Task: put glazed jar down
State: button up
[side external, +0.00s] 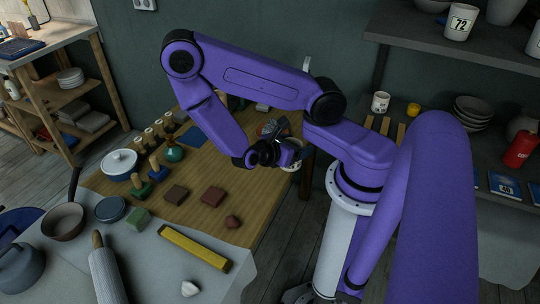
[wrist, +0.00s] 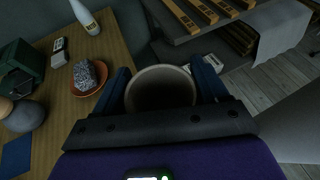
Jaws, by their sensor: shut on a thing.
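The glazed jar (wrist: 160,94) shows in the wrist view as a round vessel with a pale rim and a dark inside, seen from above. My gripper (wrist: 160,78) is shut on it, with one dark blue finger on each side.
An orange saucer (wrist: 78,91) bearing a speckled grey block (wrist: 90,75) is left of the jar in the wrist view. Dark shelves (side external: 455,150) are at the right. The near right tabletop (side external: 240,205) has free room.

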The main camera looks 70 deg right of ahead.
jog(key=w+d+f, duration=0.2)
jog(key=w+f, duration=0.1)
jog(key=w+d+f, duration=0.2)
jog(key=w+f, duration=0.1)
jog(key=w+d+f, duration=0.2)
jog(key=w+f, duration=0.1)
jog(key=w, duration=0.1)
jog(key=shift+w, duration=0.1)
jog(key=shift+d+f, duration=0.1)
jog(key=shift+f, duration=1.5)
jog(key=shift+f, duration=0.15)
jog(key=o, duration=1.1)
jog(key=shift+w, duration=0.1)
jog(key=shift+o, duration=0.2)
